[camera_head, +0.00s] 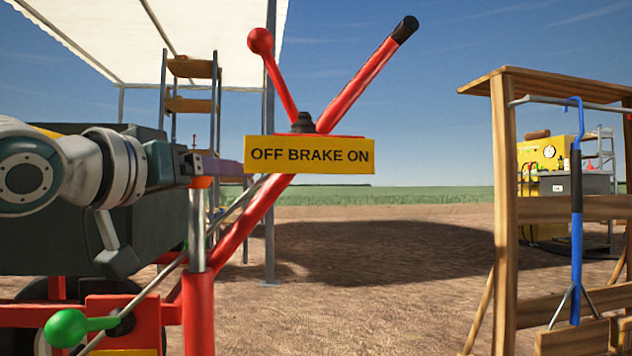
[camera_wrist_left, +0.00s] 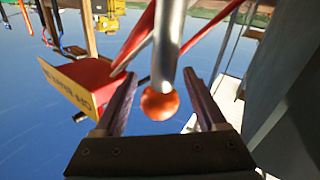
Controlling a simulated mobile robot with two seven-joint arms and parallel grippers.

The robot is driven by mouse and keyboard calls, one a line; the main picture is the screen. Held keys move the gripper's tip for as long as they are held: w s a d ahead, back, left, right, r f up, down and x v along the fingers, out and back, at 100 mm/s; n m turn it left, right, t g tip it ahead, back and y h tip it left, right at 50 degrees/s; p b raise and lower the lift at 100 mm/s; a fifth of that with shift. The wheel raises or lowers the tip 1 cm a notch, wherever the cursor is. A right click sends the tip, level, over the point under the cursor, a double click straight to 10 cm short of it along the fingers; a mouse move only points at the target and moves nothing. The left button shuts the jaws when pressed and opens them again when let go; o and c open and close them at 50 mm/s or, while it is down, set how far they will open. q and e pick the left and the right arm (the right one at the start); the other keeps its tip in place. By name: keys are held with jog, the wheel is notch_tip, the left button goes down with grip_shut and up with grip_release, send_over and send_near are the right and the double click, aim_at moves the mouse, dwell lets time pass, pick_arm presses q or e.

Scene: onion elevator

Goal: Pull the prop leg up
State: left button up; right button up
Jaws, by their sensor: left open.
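The prop leg stands upright at left of centre in the head view, a grey steel rod (camera_head: 197,232) in a red tube (camera_head: 199,312) with an orange knob on top. In the left wrist view the orange knob (camera_wrist_left: 160,103) and its rod (camera_wrist_left: 166,50) lie between my two fingers, with a gap on each side. My left gripper (camera_head: 232,169) is open at the knob's height; it also shows in the left wrist view (camera_wrist_left: 160,78). In the head view the fingers partly hide the knob. My right gripper is in neither view.
A yellow brake sign (camera_head: 310,155) stands just right of my left gripper, with a red ball-topped lever (camera_head: 276,75) above and a red diagonal bar (camera_head: 355,85) behind. A green-knobbed lever (camera_head: 66,328) is low left. A wooden rack (camera_head: 505,220) with a blue hooked pole (camera_head: 576,240) stands right.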

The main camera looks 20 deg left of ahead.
pick_arm(q)
grip_shut()
dwell(0.6)
dwell(0.8)
